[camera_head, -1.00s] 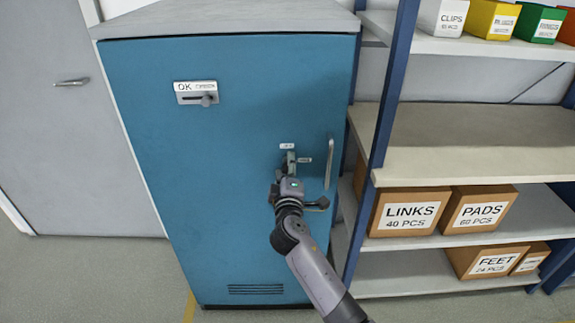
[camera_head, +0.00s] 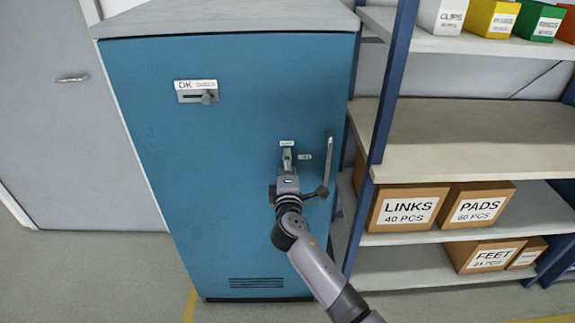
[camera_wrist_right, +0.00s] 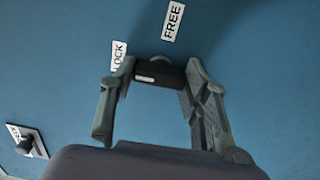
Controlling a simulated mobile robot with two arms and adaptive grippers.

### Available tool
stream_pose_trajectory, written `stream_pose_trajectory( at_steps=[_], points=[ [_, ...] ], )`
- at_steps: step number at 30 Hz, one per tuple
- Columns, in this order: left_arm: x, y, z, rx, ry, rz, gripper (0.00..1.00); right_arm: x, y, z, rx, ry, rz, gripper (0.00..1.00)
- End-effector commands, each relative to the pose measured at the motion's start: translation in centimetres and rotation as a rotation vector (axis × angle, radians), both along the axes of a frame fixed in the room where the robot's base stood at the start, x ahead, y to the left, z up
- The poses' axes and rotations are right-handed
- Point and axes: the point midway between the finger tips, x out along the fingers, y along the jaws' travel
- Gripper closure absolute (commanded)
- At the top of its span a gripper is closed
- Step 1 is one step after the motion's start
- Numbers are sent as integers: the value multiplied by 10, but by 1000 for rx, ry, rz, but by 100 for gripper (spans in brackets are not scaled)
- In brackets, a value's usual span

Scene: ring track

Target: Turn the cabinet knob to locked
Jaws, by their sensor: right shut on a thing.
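The blue cabinet (camera_head: 230,220) stands in front of me in the head view. Its knob is a dark bar (camera_wrist_right: 170,76) with a white mark at its left end in the wrist view. The LOCK label (camera_wrist_right: 119,55) is just beyond that marked end, and the FREE label (camera_wrist_right: 172,20) is above the bar. The mark points roughly to the LOCK side. My right gripper (camera_wrist_right: 158,80) is shut on the knob, one finger at each end. In the head view my right gripper (camera_head: 287,170) hides most of the knob. My left gripper is not in view.
A vertical door handle (camera_head: 328,165) is close to the right of my gripper. A slide latch (camera_head: 198,96) is at the cabinet's upper left. Shelves with boxes (camera_head: 408,208) stand on the right, behind a blue post (camera_head: 390,100). A grey door (camera_head: 75,130) is on the left.

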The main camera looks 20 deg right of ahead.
Motion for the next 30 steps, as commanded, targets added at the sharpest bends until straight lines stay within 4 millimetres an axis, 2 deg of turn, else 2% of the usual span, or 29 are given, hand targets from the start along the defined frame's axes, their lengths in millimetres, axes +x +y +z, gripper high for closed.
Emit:
stream_pose_trajectory(
  at_steps=[3, 4, 12, 23, 26, 30],
  points=[
    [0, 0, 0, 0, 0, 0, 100, 0, 1, 1, -3, -1, 3, 85],
    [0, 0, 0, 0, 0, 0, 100, 0, 1, 1, -3, -1, 3, 56],
    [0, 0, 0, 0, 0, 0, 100, 0, 1, 0, -2, 0, 1, 38],
    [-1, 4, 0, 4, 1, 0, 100, -3, 1, -1, -1, 1, 1, 37],
    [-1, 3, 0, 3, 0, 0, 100, -13, 4, -1, -1, 1, 2, 37],
    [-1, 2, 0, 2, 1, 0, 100, -39, 12, -2, 2, 2, 2, 37]
  ],
)
